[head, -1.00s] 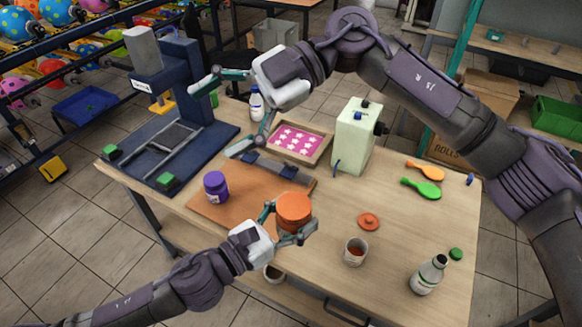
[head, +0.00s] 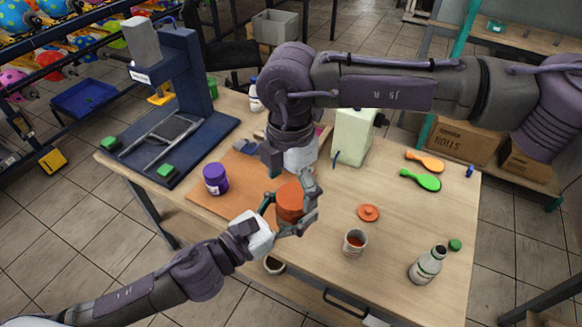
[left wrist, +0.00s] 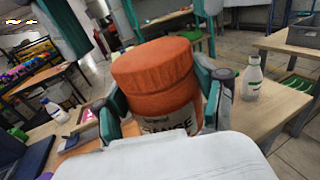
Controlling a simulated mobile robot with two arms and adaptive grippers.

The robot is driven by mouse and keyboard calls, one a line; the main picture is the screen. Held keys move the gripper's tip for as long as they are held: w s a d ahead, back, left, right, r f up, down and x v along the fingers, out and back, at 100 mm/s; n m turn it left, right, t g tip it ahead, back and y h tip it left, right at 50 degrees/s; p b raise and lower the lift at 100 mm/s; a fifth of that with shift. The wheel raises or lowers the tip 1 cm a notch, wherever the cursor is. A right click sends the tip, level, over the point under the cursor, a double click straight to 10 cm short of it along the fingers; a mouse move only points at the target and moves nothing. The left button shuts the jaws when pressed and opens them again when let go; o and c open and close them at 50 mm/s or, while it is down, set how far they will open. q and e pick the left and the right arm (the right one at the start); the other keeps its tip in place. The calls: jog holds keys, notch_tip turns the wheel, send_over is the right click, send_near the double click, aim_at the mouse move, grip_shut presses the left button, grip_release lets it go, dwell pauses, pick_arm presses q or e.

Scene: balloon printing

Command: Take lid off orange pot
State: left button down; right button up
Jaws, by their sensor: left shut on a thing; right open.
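The orange pot (head: 289,204) is held above the table's front part, and its orange lid (left wrist: 152,62) is on top in the left wrist view. My left gripper (head: 286,218) is shut around the pot's body; a label partly shows between its fingers.
A purple pot (head: 215,179) stands left on the brown board (head: 238,170). To the right are an orange disc (head: 368,212), a cup (head: 354,243), a white bottle (head: 427,264) and two paddles. The dark press (head: 180,120) stands at the back left.

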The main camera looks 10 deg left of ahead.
jog(key=shift+f, duration=0.95)
jog(key=shift+c, duration=0.2)
